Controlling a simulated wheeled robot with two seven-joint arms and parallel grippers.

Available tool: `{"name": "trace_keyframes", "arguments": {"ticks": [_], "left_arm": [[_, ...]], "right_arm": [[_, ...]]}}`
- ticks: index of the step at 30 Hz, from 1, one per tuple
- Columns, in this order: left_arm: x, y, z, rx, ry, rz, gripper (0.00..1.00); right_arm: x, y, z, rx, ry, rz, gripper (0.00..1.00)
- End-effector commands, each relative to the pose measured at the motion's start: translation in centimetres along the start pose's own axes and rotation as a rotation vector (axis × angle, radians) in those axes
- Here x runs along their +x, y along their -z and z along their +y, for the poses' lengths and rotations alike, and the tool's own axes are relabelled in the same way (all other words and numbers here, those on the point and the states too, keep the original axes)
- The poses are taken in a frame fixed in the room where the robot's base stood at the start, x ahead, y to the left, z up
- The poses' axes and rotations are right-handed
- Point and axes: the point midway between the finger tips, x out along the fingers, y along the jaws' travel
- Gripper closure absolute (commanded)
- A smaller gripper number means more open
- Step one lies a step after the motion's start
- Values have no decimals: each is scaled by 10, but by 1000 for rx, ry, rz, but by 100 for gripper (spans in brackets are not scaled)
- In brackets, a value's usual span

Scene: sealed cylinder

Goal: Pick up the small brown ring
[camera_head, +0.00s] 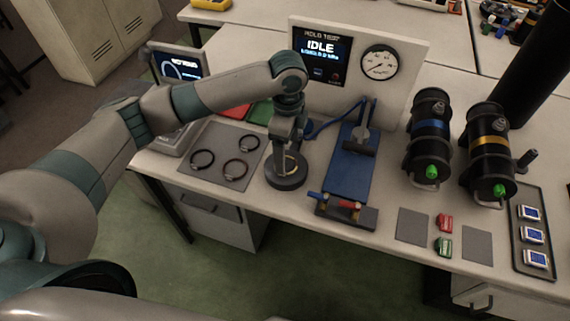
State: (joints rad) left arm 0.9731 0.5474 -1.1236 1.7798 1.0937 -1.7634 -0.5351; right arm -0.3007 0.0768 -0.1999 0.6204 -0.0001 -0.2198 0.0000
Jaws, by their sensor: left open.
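My left gripper (287,146) points down over a round black stand (284,182), with its jaws open. A thin tan-brown ring (291,165) shows at the top of this stand, partly hidden by the fingers; I cannot tell if they touch it. A grey mat to the left holds three rings lying flat and apart: a dark one (202,160), a brownish one (236,169) and a smaller-looking one (249,143). Their exact colours and sizes are hard to judge. My right gripper is out of view.
A blue fixture (347,165) stands just right of the black stand. A display panel (322,62) with a gauge is behind. Two black cylinders (428,137) (487,150), red and green parts, and a tray (520,262) of small blue-faced items are to the right.

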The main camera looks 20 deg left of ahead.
Motion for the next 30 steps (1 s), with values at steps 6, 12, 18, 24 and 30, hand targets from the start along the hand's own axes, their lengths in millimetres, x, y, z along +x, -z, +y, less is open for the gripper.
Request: {"name": "trace_keyframes", "arguments": {"ticks": [6,12,18,24,30], "left_arm": [[4,0,0,0,0,0,20],[4,0,0,0,0,0,20],[16,0,-2,-2,-2,-1,20],[42,0,-4,-2,-2,0,20],[55,0,-4,1,1,0,20]], "right_arm": [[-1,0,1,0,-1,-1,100],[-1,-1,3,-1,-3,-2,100],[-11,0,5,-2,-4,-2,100],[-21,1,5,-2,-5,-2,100],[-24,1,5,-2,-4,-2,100]]}}
